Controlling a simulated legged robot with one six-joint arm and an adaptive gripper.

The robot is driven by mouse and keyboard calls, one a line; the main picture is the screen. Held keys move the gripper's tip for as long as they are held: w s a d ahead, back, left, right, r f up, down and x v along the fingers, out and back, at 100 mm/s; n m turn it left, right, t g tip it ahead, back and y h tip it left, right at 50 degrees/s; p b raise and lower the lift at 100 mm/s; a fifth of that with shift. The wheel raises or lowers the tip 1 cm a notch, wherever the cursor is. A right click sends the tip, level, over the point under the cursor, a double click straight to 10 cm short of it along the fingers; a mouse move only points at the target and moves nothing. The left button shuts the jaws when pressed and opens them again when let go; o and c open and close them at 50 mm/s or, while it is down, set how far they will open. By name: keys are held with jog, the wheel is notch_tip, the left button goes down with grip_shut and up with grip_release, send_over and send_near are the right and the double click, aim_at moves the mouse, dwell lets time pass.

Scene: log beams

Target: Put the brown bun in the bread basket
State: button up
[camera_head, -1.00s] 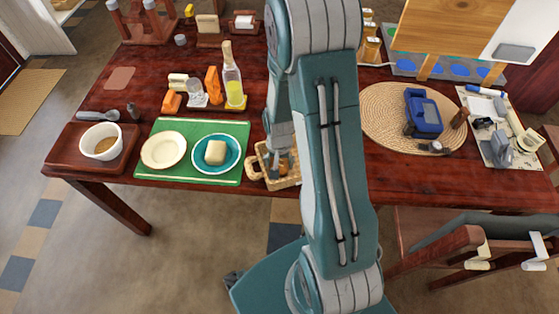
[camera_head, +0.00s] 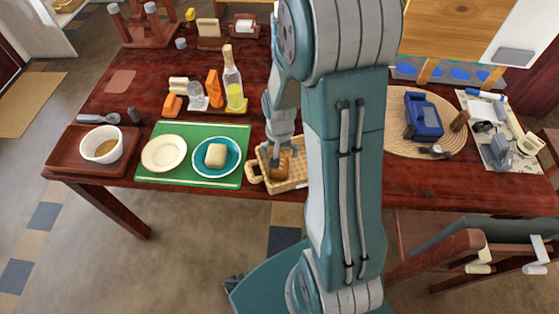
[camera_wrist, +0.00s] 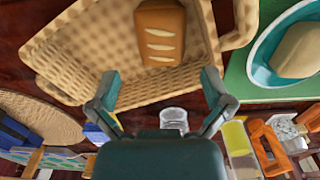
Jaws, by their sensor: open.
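The brown bun (camera_head: 281,168), a small loaf with pale slashes on top, lies inside the woven bread basket (camera_head: 298,177). In the wrist view, the bun (camera_wrist: 161,35) rests within the basket (camera_wrist: 85,45), near its handle end. My gripper (camera_wrist: 160,76) is open and empty, its two fingers spread apart with the bun beyond them and not between them. In the head view, my gripper (camera_head: 279,145) is over the basket's left part. My arm hides the basket's right end there.
A pale bun (camera_head: 216,155) sits on a blue plate (camera_head: 232,169) beside a cream plate (camera_head: 164,153) on a green mat. Left of them is a bowl on a tray. A bottle (camera_head: 233,85) stands behind the basket. A blue device (camera_head: 423,115) lies on a round mat at right.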

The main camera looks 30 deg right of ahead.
jog(key=s+a+r+n+t, duration=0.1)
jog(key=s+a+r+n, duration=0.15)
jog(key=r, duration=0.65)
jog(key=s+a+r+n+t, duration=0.1)
jog(key=s+a+r+t, duration=0.15)
jog(key=r, duration=0.75)
jog(key=s+a+r+n+t, duration=0.2)
jog(key=s+a+r+n, duration=0.1)
jog(key=s+r, duration=0.4)
jog(key=shift+s+a+r, duration=0.15)
jog(key=shift+s+a, duration=0.3)
jog(key=shift+a, duration=0.15)
